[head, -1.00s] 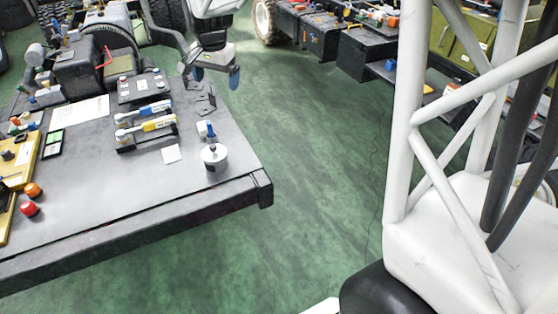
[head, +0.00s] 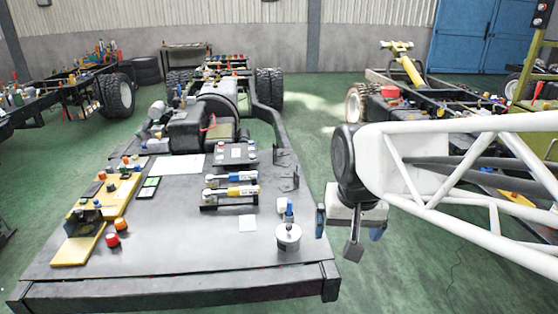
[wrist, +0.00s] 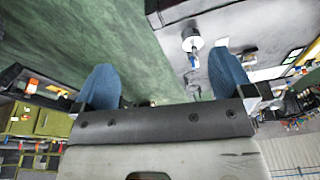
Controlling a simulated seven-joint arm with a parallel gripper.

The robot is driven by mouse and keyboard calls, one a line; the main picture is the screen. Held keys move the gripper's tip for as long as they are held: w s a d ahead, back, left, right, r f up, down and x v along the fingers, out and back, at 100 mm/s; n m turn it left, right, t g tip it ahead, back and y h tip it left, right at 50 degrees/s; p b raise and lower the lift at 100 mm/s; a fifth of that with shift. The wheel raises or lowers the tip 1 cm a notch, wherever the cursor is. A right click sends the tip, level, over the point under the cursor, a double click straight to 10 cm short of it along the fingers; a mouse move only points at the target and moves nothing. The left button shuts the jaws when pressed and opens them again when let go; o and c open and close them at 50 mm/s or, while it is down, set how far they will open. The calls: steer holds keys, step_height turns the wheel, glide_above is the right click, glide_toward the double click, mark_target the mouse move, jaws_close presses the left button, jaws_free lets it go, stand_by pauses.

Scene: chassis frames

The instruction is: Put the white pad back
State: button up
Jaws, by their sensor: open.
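The white pad (head: 247,223) is a small flat white square lying on the grey table plate (head: 180,245), in front of the two torque wrenches and left of a silver cylinder. A small pale patch near the cylinder in the wrist view may be the pad; I cannot tell for sure. My gripper (head: 349,226) is just off the table's right edge, to the right of the cylinder and apart from the pad. In the wrist view its two blue fingers (wrist: 165,72) stand wide apart with nothing between them.
The silver cylinder (head: 288,236) with a blue-topped part stands near the right edge. The torque wrenches (head: 231,191) sit on a black rack behind the pad. Red and orange knobs (head: 113,240) and yellow blocks are at left. The table's front middle is clear.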

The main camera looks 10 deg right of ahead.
steer(key=s+f+n, duration=0.2)
steer(key=s, duration=0.5)
steer(key=shift+s, duration=0.15)
